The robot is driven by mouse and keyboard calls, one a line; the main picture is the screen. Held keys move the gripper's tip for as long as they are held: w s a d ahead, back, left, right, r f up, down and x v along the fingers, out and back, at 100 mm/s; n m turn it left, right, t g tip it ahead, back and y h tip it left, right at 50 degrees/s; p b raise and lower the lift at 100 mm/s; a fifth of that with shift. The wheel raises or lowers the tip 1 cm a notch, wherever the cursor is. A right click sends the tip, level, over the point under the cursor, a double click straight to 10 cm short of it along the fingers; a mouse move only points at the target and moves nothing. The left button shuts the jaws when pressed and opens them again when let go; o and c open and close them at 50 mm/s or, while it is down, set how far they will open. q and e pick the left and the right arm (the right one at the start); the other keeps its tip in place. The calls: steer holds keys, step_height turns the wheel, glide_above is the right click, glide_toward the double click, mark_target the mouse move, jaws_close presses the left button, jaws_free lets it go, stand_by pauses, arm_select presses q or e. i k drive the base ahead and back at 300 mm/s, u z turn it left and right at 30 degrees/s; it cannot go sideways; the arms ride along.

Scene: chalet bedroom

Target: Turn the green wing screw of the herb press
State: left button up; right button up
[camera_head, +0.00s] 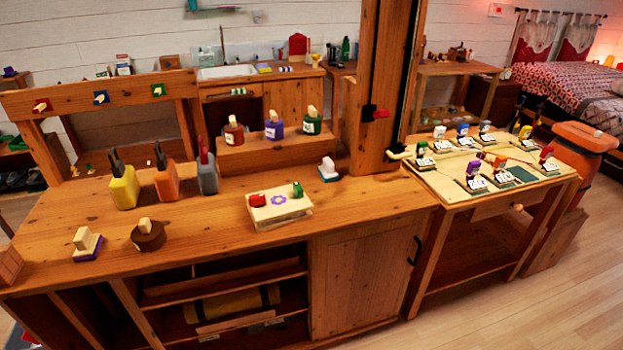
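The herb press (281,212) is a pale, flat wooden block with a purple flower on its top. It sits near the front edge of the long wooden workbench. The green wing screw (297,189) stands upright at the press's right back corner. A red wing screw (257,200) is at its left side. Neither of my grippers shows in the head view, so whether they are open or shut is hidden.
The workbench (345,205) is clear around the press. A small white-topped block (328,169) stands behind it. A brown round block (148,235) and several coloured bottles are to the left. A thick wooden post (378,90) rises behind right. A side table (470,208) holds several small labelled items.

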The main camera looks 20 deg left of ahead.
mark_target(299, 189)
steer(key=u, duration=1.5)
steer(key=i, duration=0.65)
steer(key=z, duration=0.6)
